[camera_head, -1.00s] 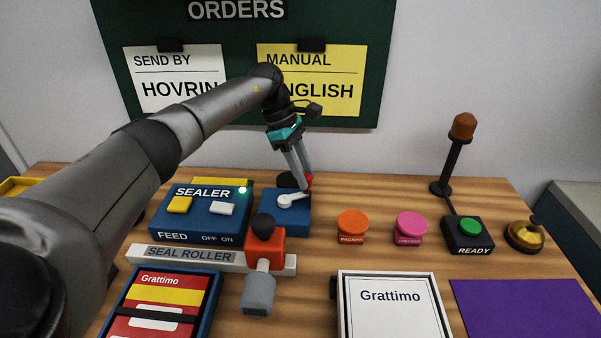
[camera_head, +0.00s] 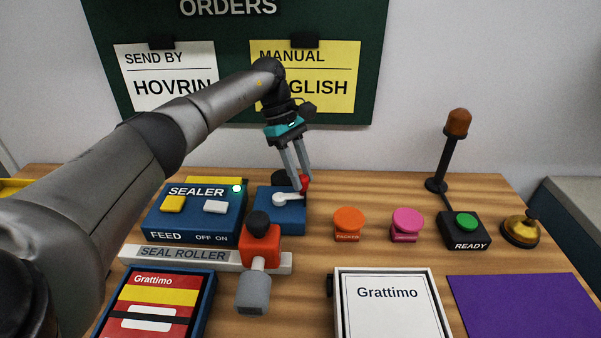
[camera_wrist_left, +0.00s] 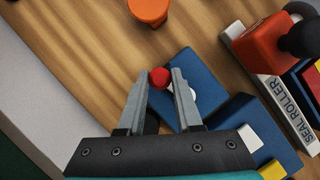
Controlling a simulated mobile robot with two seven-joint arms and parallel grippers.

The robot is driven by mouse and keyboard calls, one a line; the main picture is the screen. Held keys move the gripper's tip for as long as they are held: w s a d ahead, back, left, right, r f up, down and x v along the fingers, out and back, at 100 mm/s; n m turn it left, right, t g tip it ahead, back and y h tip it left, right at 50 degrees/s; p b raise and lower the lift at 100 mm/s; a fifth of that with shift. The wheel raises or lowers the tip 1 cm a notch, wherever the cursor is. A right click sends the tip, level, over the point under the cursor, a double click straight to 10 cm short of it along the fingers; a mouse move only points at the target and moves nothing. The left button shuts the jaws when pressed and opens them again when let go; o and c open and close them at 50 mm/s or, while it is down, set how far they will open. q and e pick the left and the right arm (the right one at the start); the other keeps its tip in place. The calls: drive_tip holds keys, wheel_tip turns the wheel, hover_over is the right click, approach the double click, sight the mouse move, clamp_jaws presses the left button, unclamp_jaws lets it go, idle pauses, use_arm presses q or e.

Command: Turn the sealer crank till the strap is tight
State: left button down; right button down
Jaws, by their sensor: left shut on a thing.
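The blue sealer (camera_head: 196,222) stands at the back left with a green light (camera_head: 237,188) lit. To its right is a blue block (camera_head: 283,221) with a white crank (camera_head: 287,198) that ends in a red knob. My left gripper (camera_head: 302,180) is shut on the red knob, its fingers pointing down. The wrist view shows the red knob (camera_wrist_left: 159,77) between the fingertips, with the crank partly hidden behind a finger. A dark strap (camera_head: 150,321) crosses the red Grattimo box (camera_head: 152,282) in a blue tray at the front left. My right gripper is not in view.
The seal roller (camera_head: 190,254) with its red, black-knobbed part (camera_head: 260,246) lies in front of the sealer. Orange (camera_head: 348,221) and pink (camera_head: 406,222) stamps, a READY button box (camera_head: 470,243) and a bell (camera_head: 522,231) stand to the right. A white Grattimo box (camera_head: 388,293) lies in front.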

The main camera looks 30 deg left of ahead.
use_arm(q)
drive_tip(key=c, duration=1)
unclamp_jaws()
drive_tip(key=o, duration=0.4)
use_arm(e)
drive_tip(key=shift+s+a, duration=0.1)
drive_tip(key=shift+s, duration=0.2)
use_arm(q)
drive_tip(key=p+v, duration=0.4)
drive_tip(key=v, duration=1.1)
drive_tip(key=shift+r, duration=0.15)
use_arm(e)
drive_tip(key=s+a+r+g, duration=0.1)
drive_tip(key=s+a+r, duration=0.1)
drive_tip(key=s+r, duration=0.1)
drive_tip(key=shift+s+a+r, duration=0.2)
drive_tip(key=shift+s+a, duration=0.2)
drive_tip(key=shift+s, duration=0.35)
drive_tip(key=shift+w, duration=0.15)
